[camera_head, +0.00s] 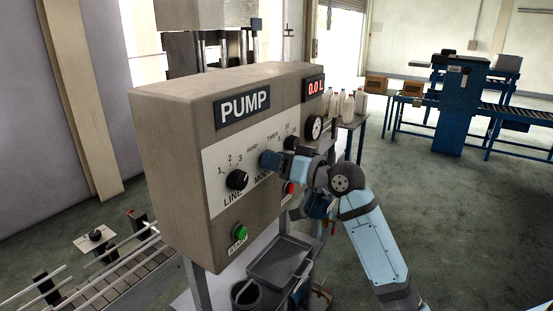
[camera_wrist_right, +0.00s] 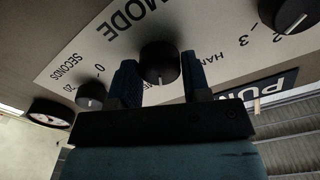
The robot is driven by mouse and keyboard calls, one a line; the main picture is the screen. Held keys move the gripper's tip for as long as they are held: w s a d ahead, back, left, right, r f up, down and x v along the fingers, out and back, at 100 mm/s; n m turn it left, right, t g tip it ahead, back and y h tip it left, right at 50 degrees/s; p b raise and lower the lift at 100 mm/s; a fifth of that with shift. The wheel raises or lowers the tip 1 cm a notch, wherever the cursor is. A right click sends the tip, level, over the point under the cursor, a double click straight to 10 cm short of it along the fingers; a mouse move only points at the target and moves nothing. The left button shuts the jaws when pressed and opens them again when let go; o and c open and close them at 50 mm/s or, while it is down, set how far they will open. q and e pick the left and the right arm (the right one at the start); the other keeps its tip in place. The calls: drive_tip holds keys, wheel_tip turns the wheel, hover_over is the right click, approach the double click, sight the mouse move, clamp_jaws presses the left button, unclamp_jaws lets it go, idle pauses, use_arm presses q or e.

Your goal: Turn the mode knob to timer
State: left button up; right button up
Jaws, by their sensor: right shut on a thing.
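The grey-brown pump panel (camera_head: 225,135) faces me with a white label strip. My right gripper (camera_head: 268,160) is at the mode knob, between the words HAND and MODE, and hides it in the head view. In the right wrist view the round black mode knob (camera_wrist_right: 160,62) is between the two blue fingers of the gripper (camera_wrist_right: 160,80), which is shut on it. The word TIMER (camera_head: 272,137) is readable above the gripper in the head view. My left gripper is not in view.
The line knob (camera_head: 237,180) is left of the gripper; the seconds knob (camera_head: 291,143) is close on its right. A green start button (camera_head: 239,232) and red button (camera_head: 290,188) are lower. A tray (camera_head: 280,260) and bucket (camera_head: 246,295) are below. Open floor lies to the right.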

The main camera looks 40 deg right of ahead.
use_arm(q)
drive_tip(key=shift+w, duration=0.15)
use_arm(e)
drive_tip(key=o, duration=0.8)
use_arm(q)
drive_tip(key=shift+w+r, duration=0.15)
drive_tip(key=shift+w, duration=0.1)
use_arm(e)
drive_tip(key=shift+o, duration=0.6)
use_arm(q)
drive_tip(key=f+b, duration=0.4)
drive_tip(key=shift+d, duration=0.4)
use_arm(e)
drive_tip(key=v, duration=1.4)
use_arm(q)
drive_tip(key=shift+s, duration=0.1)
use_arm(e)
drive_tip(key=shift+w, duration=0.15)
